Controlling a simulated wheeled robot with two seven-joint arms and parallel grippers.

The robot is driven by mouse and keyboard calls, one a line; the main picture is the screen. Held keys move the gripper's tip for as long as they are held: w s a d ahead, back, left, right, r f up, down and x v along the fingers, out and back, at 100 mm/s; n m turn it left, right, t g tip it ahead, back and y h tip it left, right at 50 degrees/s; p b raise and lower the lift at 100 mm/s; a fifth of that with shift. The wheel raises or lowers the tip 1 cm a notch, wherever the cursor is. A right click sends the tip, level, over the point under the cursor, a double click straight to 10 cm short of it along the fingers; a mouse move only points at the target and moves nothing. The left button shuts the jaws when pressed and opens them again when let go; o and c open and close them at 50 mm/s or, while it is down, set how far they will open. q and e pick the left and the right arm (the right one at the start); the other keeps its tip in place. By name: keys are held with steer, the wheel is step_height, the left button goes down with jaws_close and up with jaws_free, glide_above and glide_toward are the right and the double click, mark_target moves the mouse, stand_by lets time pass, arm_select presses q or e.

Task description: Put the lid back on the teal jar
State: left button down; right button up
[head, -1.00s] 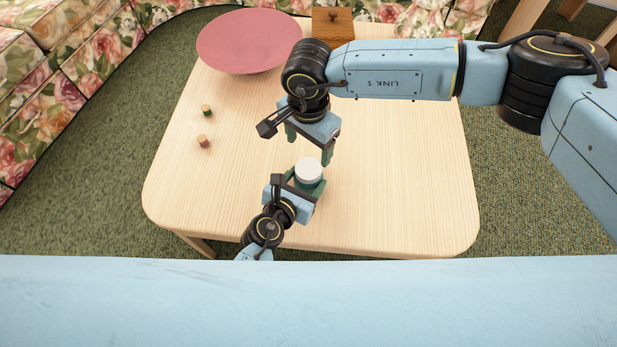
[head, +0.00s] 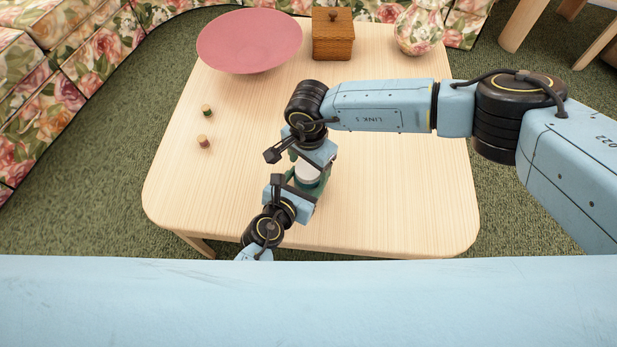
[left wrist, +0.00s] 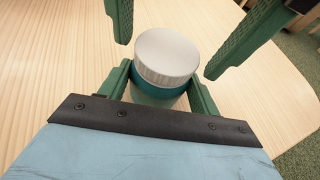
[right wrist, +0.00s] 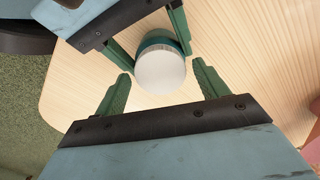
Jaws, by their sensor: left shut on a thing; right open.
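The teal jar (left wrist: 158,90) stands near the front of the table, with the round white lid (left wrist: 167,56) resting on top of it. I cannot tell whether the lid is fully seated. The lid also shows from above in the right wrist view (right wrist: 160,72). My left gripper (head: 306,192) is shut on the jar, one finger on each side of it. My right gripper (right wrist: 160,68) is open above the jar. Its fingers are spread on either side of the lid, with gaps. In the head view it partly hides the lid (head: 308,174).
The wooden table (head: 400,190) is clear at right. Two small corks (head: 203,141) lie at left.

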steer(key=c, duration=1)
steer(key=o, duration=1.1)
steer(key=shift+o, duration=0.2)
step_height(320, 180, up, 12)
